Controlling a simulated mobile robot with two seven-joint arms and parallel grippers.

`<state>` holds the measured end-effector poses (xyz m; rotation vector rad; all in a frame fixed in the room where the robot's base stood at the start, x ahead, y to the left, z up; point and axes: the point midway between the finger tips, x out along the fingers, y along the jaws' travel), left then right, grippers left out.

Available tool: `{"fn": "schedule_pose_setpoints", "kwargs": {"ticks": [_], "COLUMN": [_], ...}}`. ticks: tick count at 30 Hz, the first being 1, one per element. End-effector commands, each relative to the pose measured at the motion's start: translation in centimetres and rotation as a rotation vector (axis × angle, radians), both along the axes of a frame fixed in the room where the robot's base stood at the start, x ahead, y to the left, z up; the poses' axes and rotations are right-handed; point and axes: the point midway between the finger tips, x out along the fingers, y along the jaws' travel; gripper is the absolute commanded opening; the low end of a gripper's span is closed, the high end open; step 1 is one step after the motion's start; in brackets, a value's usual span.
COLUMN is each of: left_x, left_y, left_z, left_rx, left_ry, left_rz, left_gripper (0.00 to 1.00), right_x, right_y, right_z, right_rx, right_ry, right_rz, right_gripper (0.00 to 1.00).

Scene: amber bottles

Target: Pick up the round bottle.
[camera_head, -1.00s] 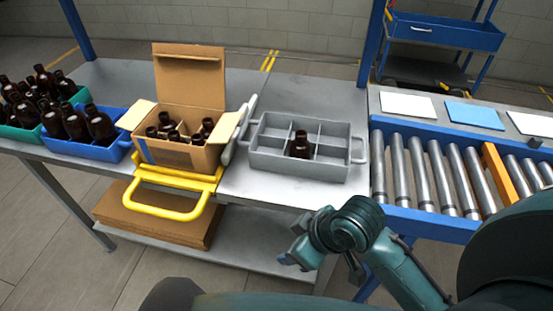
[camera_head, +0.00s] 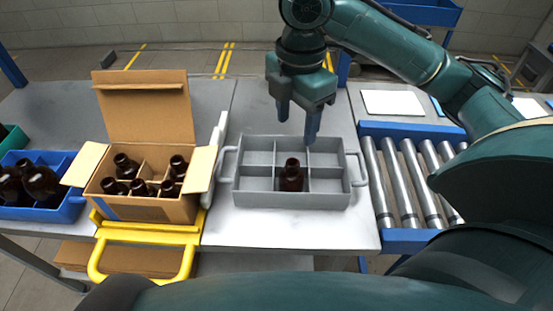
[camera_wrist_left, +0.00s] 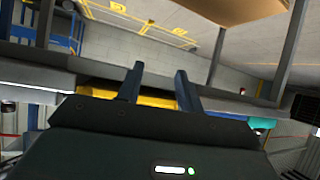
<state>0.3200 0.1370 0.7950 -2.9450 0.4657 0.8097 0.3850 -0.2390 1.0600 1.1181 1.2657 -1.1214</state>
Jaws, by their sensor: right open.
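One round amber bottle (camera_head: 291,176) stands upright in the front middle compartment of the grey divided crate (camera_head: 330,199). My right gripper (camera_head: 298,130) is open, fingers pointing down, above the back part of this crate. It is empty and apart from the bottle, which stands nearer to me. More amber bottles (camera_head: 143,188) stand in the cardboard box to the left. My left gripper (camera_wrist_left: 160,83) shows in the left wrist view with its two fingers apart and nothing between them. It is not in the head view.
The open cardboard box (camera_head: 160,208) sits by a yellow-handled frame (camera_head: 145,235) left of the crate. A blue bin (camera_head: 68,212) with bottles is farther left. A roller conveyor (camera_head: 405,180) lies right. The grey table (camera_head: 290,232) is bare in front of the crate.

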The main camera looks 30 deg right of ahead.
Motion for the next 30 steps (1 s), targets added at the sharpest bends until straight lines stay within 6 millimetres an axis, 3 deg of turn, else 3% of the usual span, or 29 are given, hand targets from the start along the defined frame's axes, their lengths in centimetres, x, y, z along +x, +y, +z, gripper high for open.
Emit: {"fn": "schedule_pose_setpoints", "kwargs": {"ticks": [6,12,20,30], "left_x": [-1.4,-1.6,-1.3,-1.1], "left_y": [-0.4,-0.9,-0.9,-0.8], "left_z": [-1.5,-1.5,-1.1,-1.2], "left_rx": [-0.006,-0.013,-0.012,-0.018], "left_ry": [0.026,0.022,0.008,0.001], "left_rz": [-0.008,-0.022,-0.027,-0.023], "left_gripper": [0.36,0.36,0.36,0.36], "right_x": [-0.2,-0.1,-0.1,-0.2], "right_y": [0.0,0.0,0.1,0.4], "right_z": [-3.3,-6.6,-8.6,-12.9], "right_rx": [-0.001,-0.002,0.001,0.000], "right_ry": [0.008,0.005,0.003,0.001], "right_rz": [0.002,0.000,0.001,0.001], "right_gripper": [0.56,0.56,0.56,0.56]}}
